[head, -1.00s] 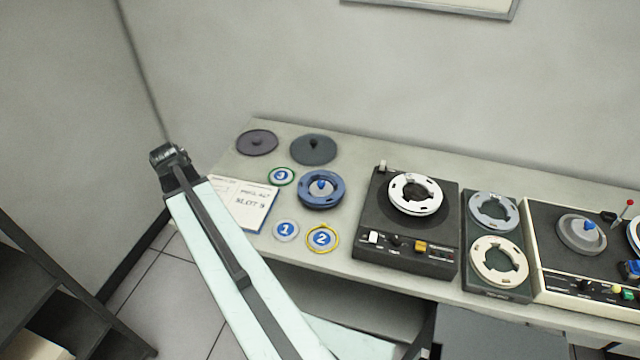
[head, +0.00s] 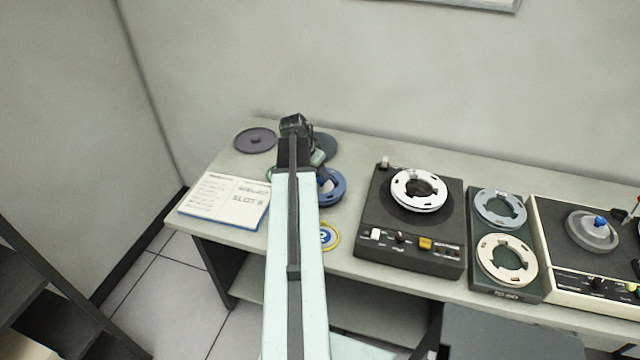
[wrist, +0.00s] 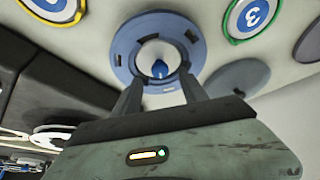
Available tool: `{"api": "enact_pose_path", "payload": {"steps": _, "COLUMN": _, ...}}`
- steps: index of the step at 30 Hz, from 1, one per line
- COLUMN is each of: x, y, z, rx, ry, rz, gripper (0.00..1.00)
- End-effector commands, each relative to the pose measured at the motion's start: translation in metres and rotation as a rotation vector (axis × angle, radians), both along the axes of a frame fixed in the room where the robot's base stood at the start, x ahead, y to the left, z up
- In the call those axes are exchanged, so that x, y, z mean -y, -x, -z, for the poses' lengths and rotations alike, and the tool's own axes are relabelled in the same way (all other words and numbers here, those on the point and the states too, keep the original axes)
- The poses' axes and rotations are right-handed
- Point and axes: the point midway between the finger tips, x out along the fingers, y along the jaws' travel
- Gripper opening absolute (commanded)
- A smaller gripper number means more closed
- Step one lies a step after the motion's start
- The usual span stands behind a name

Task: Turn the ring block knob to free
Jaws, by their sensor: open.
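The ring block is a blue ring (head: 333,190) on the bench, partly hidden behind my arm in the head view. In the wrist view the blue ring (wrist: 123,45) lies ahead of my gripper, with a small blue pointed knob (wrist: 160,69) in its pale centre. My gripper (wrist: 162,88) is open, with its two dark fingers apart at the near side of the ring and the knob between and beyond their tips. The fingers look empty. I cannot tell whether they touch the ring.
A yellow-rimmed disc (head: 330,236) and a green-rimmed disc (wrist: 252,16) lie beside the ring. An open booklet (head: 228,200) lies to the left, and a dark disc (head: 255,140) behind it. A black machine (head: 412,235) with a white ring stands to the right.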

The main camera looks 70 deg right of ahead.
Motion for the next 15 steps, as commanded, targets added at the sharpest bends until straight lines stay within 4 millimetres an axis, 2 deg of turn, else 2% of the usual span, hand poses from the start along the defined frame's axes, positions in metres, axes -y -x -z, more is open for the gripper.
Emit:
{"api": "enact_pose_path", "payload": {"steps": 1, "x": 0.004, "y": 0.001, "z": 0.019, "rx": 0.000, "ry": 0.000, "rz": 0.001, "gripper": 0.50}}
{"api": "enact_pose_path", "payload": {"steps": 5, "x": 0.011, "y": 0.004, "z": 0.035, "rx": 0.001, "ry": 0.000, "rz": 0.002, "gripper": 0.50}}
{"api": "enact_pose_path", "payload": {"steps": 14, "x": 0.014, "y": 0.006, "z": 0.035, "rx": 0.000, "ry": 0.000, "rz": 0.001, "gripper": 0.50}}
{"api": "enact_pose_path", "payload": {"steps": 15, "x": 0.013, "y": 0.006, "z": 0.035, "rx": 0.000, "ry": 0.000, "rz": 0.001, "gripper": 0.42}}
